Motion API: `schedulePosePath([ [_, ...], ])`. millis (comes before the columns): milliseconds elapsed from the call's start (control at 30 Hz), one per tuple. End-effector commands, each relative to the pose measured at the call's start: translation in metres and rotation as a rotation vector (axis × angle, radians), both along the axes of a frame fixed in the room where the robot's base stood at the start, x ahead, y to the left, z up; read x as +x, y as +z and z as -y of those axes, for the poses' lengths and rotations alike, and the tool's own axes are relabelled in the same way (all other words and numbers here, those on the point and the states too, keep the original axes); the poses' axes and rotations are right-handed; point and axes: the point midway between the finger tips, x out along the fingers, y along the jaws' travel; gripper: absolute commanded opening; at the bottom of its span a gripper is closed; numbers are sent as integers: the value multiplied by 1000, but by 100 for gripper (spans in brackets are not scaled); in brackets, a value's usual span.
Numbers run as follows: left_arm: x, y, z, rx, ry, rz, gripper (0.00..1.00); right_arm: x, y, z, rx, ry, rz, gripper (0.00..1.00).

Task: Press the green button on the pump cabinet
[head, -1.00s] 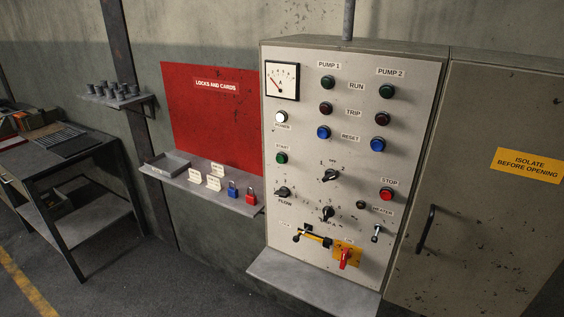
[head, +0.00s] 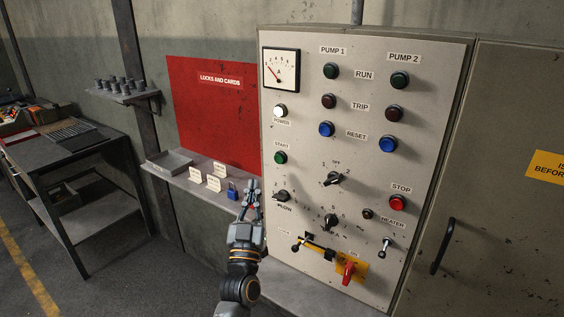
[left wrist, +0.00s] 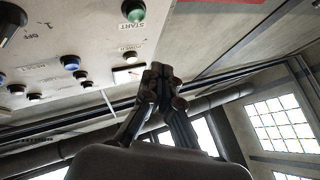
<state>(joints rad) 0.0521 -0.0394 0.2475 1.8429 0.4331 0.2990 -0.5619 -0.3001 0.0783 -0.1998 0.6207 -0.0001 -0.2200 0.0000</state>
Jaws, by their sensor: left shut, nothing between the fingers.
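The pump cabinet (head: 310,215) stands right of centre in the head view. Its green button (head: 281,158), under the START label, is on the left side of the panel, below the white power lamp. In the left wrist view the green button (left wrist: 133,10) is at the top edge, with START beside it. My left gripper (head: 252,184) is shut and empty, pointing up, below and left of the green button and apart from it. Its closed fingers (left wrist: 162,78) show in the left wrist view. My right gripper is not in view.
Green RUN lamps (head: 331,70), blue RESET buttons (head: 326,129) and a red STOP button (head: 397,202) share the panel. A flow knob (head: 282,196) is right of my fingers. A grey shelf (head: 180,178) with cards and a blue padlock (head: 232,190) is to the left.

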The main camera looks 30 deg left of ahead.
Motion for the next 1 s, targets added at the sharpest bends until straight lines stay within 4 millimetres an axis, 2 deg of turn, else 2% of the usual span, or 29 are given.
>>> schedulePosePath([
  [100,-8,15,-5,6,21,42,0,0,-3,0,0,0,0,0],
  [200,-10,20,-6,7,26,54,0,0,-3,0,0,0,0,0],
  [567,-8,19,-6,7,26,53,0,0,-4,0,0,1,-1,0],
  [767,10,17,-5,5,25,54,0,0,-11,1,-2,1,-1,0],
  [1000,45,17,-2,6,25,55,0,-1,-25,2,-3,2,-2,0],
])
